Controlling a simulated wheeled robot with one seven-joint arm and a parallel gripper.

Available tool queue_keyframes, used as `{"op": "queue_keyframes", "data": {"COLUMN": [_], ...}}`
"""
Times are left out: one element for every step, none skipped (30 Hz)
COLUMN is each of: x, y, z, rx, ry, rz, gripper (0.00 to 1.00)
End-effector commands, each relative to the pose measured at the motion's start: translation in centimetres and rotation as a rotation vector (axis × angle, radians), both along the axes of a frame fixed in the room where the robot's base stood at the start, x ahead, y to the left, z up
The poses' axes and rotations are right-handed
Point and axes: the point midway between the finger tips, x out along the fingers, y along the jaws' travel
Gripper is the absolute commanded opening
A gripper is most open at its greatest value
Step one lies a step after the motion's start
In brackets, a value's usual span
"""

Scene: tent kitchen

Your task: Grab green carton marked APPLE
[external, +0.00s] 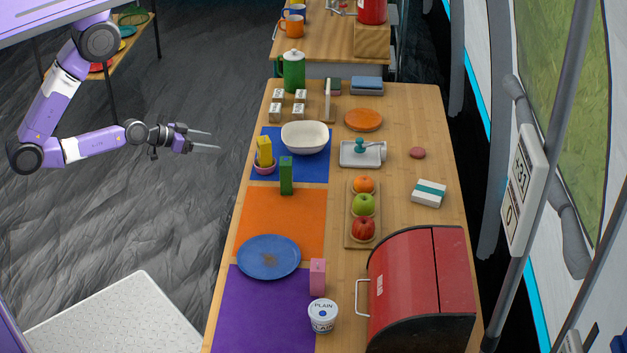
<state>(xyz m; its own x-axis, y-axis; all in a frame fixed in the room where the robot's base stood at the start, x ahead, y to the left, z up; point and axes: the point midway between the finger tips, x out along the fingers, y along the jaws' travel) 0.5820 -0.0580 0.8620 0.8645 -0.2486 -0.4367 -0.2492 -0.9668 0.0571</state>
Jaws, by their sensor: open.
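A tall narrow green carton (286,176) stands upright on the table, at the border of the blue and orange mats. Any marking on it is too small to read. My gripper (217,141) is open and empty. It points right, over the floor just left of the table, apart from the carton, which stands to its right and lower in the picture.
A pink bowl (265,167) with a yellow item (264,150) stands close left of the carton. A white bowl (304,137) is behind it. A blue plate (269,257), a fruit tray (352,239) and a red bread box (415,290) are nearby. The orange mat (257,212) has free room.

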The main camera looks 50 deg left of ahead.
Motion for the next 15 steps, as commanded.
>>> {"op": "queue_keyframes", "data": {"x": [1.8, 2.5, 3.3, 3.9, 4.5, 5.1, 5.5, 5.9, 6.3, 6.7, 7.0, 7.3, 7.6, 7.8, 8.1], "y": [-1.5, -2.4, -3.5, -4.3, -5.1, -6.2, -6.9, -7.6, -8.5, -9.2, -9.8, -10.6, -11.2, -11.8, -12.6], "z": [0.0, -0.2, -0.4, -0.4, -0.4, -0.4, -0.3, -0.3, -0.1, 0.1, 0.2, 0.4, 0.6, 0.7, -0.6], "rx": [-0.011, -0.014, -0.02, -0.023, -0.028, -0.033, -0.036, -0.038, -0.041, -0.045, -0.047, -0.05, -0.052, -0.054, -0.045], "ry": [0.005, 0.012, 0.022, 0.028, 0.033, 0.037, 0.042, 0.044, 0.047, 0.047, 0.049, 0.05, 0.049, 0.048, 0.04], "rz": [-0.051, -0.081, -0.121, -0.149, -0.178, -0.214, -0.241, -0.266, -0.299, -0.322, -0.344, -0.374, -0.394, -0.415, -0.429], "gripper": [0.71, 0.71, 0.71, 0.71, 0.71, 0.71, 0.71, 0.71, 0.71, 0.71, 0.71, 0.71, 0.71, 0.71, 0.71]}}
